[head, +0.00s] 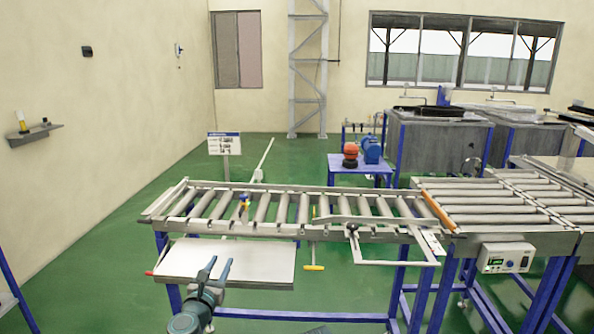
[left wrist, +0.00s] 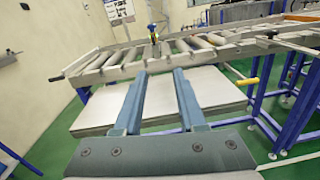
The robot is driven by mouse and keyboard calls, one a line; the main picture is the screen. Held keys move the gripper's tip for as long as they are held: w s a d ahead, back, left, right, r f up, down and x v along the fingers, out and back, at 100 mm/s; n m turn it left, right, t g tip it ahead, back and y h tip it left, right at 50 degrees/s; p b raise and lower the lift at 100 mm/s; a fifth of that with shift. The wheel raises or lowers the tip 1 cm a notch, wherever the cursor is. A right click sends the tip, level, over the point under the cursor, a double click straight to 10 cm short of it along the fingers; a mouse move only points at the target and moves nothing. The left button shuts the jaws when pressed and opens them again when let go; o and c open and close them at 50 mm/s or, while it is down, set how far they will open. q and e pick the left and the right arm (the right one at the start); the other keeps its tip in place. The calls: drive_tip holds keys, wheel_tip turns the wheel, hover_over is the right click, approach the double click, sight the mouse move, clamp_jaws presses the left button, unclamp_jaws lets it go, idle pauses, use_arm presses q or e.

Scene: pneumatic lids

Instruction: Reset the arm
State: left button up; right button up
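My left gripper (head: 217,268) is in front of the roller conveyor, over the pale flat shelf (head: 245,262) that sticks out below the conveyor's front rail. In the left wrist view the gripper's two blue-grey fingers (left wrist: 158,80) stand apart with nothing between them. They point toward the conveyor and the shelf. Only a small part of what may be my other arm shows at the bottom edge of the head view, and my right gripper is not seen.
A yellow-handled lever (head: 314,267) and a white frame (head: 390,263) stick out toward me. A control box (head: 506,258) hangs at the right. Green floor (head: 90,290) is clear at the left.

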use_arm(q)
drive_tip(key=s+d+f+m+g+h, duration=0.2)
drive_tip(key=d+f+m+g+h, duration=0.15)
drive_tip(key=d+f+m, duration=0.45)
drive_tip(key=s+d+f+m+g+h, duration=0.25)
drive_tip(key=d+m+g, duration=0.2)
drive_tip(key=m, duration=0.85)
drive_tip(key=s+a+f+m+g+y, duration=0.85)
drive_tip(key=s+f+m, duration=0.35)
drive_tip(key=s+m, duration=0.15)
drive_tip(key=s+d+r+m+g+p, duration=0.2)
drive_tip(key=s+d+r+m+p, duration=0.1)
drive_tip(key=d, duration=0.7)
drive_tip(key=s+r+p, duration=0.1)
drive_tip(key=s+r, duration=0.1)
drive_tip(key=s, duration=0.1)
drive_tip(key=shift+d+p, duration=0.2)
drive_tip(key=shift+p, duration=0.1)
drive_tip(key=shift+s, duration=0.1)
